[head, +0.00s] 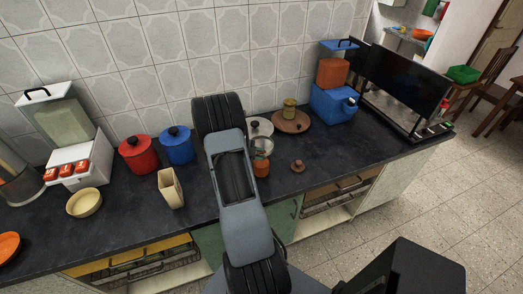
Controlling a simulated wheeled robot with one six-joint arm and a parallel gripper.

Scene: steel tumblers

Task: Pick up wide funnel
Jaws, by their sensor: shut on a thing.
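I cannot make out a wide funnel for certain. A small shiny metal piece (263,146) shows just right of my arm, directly above a small orange-red object (262,167) in the picture. I cannot tell whether the metal piece is the funnel or whether the two touch. My arm rises from the bottom centre and reaches over the dark counter (325,160). My gripper is hidden behind my own arm links, so its fingers and anything in them do not show.
Left of my arm stand a red canister (139,154), a blue canister (177,146), a cream open container (170,188) and a cream bowl (84,203). Right are a brown round plate (291,122), a small brown lidded item (298,166) and a blue jug (333,103). The right front counter is clear.

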